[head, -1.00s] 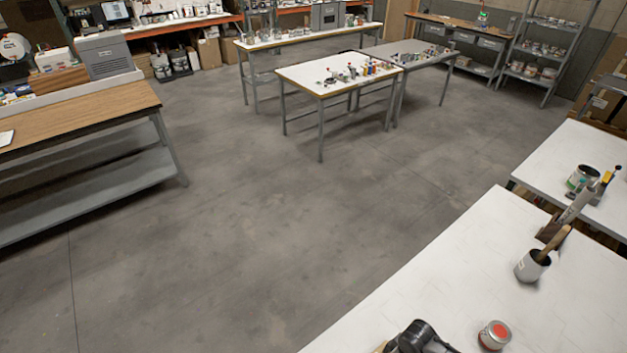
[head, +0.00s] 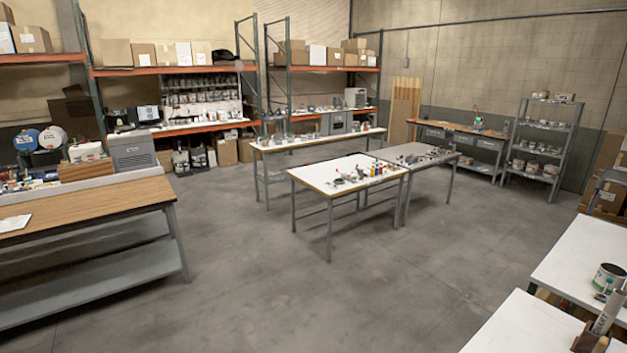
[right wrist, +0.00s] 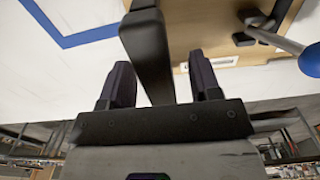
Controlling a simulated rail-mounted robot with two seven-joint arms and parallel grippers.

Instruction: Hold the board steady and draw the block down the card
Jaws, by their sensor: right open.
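In the right wrist view my right gripper (right wrist: 161,64) is open, with its two dark fingers apart. A dark upright bar (right wrist: 150,45) shows between the fingers; I cannot tell what it belongs to or whether they touch it. A tan board (right wrist: 200,22) lies at the upper right on a white surface. A small dark fitting with a blue-grey rod (right wrist: 282,40) is at its right side. A pale strip (right wrist: 222,62) shows along its near edge. I cannot make out the card or the block for certain. My left gripper is not in view.
A blue line (right wrist: 85,38) marks the white surface left of the board. In the head view a white bench (head: 520,330) is at the lower right, with a can (head: 606,277) on the bench behind it. Open floor (head: 300,300) lies between the benches.

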